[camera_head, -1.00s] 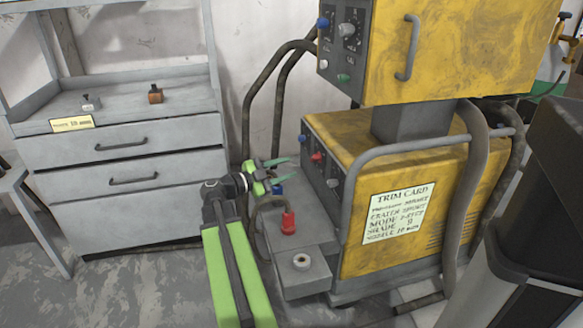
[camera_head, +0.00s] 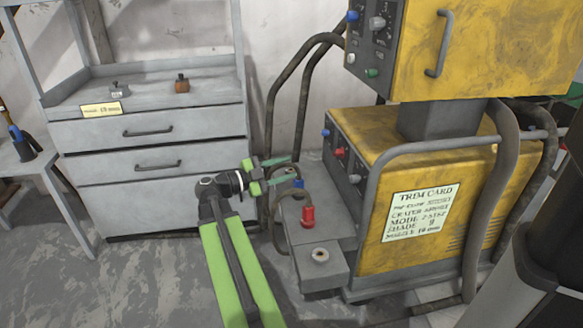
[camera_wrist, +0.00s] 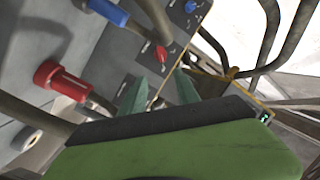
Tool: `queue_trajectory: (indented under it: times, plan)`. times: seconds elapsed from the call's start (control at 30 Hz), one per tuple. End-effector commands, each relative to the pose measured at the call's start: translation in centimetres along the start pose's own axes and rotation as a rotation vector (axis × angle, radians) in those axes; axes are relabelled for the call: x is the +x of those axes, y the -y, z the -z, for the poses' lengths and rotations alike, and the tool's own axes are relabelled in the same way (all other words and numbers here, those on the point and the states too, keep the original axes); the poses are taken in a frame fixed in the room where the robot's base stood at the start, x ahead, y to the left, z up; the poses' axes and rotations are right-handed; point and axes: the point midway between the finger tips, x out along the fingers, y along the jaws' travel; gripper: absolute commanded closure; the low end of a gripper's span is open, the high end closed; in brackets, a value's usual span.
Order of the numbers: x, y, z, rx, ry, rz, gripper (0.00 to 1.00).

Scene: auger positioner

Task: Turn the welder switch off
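The welder is a yellow lower box (camera_head: 425,205) with a dark front panel (camera_head: 345,160) on its left side. That panel carries a blue knob (camera_head: 326,132), a red switch-like knob (camera_head: 339,152) and a grey knob (camera_head: 354,179). In the wrist view the red knob (camera_wrist: 162,53) shows just beyond my fingertips, with a blue knob (camera_wrist: 190,6) farther up. Which control is the welder switch I cannot tell. My gripper (camera_head: 288,168) is open and empty, left of the panel and apart from it. Its green fingers (camera_wrist: 160,92) point toward the panel in the wrist view.
A grey ledge (camera_head: 322,275) below the panel bears a red plug (camera_head: 308,216) and a blue plug (camera_wrist: 105,10) with cables. A second yellow unit (camera_head: 480,45) stands above. A grey drawer cabinet (camera_head: 150,130) is left. A grey handrail (camera_head: 375,190) curves around the lower box.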

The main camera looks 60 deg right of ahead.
Motion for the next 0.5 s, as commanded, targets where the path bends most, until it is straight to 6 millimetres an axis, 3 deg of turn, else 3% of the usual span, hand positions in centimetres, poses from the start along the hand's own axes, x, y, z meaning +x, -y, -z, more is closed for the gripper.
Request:
queue_trajectory:
  times: [0.5]
  plan:
    - [-3.9, 0.0, 0.0, 0.0, 0.001, 0.001, 0.62]
